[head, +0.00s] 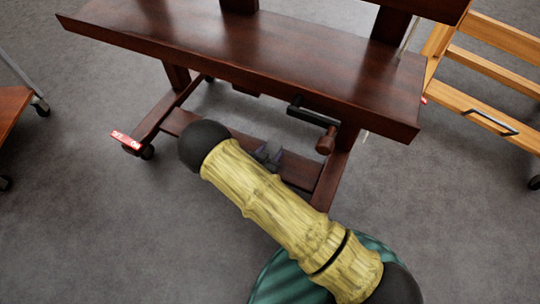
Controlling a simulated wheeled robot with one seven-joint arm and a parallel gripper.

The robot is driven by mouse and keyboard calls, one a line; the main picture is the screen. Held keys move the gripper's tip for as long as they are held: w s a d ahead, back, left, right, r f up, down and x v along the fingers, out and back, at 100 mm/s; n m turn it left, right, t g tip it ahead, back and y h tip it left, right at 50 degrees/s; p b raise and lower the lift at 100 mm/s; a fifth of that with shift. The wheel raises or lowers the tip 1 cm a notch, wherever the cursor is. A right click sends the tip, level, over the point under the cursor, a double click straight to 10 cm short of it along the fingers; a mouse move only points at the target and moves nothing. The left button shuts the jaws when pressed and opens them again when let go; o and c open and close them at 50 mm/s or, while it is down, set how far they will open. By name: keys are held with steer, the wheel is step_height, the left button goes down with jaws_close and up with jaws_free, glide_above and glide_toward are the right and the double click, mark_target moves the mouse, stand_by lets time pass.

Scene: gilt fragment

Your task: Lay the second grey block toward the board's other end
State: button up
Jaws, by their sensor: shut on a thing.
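My gripper (268,153) shows only as small dark grey finger shapes just past the edge of my arm, in front of the lower crossbar of a dark wooden stand. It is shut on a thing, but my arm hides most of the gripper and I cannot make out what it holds. I cannot pick out any grey block. No surface in view can be told for certain as the task's board.
The dark red-brown stand (247,55) has a broad, bare ledge, wheeled feet and a crank handle (325,141). A lighter wooden frame (490,68) stands at the right. A brown wheeled piece (10,108) is at the left edge. Grey floor lies clear at lower left.

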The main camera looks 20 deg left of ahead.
steer(key=shift+f, duration=0.15)
steer(key=o, duration=0.9)
steer(key=shift+o, duration=0.2)
steer(key=shift+s+r, duration=0.1)
steer(key=shift+r, duration=0.2)
steer(key=p+v, duration=0.6)
steer(key=v, duration=0.5)
steer(key=shift+s, duration=0.35)
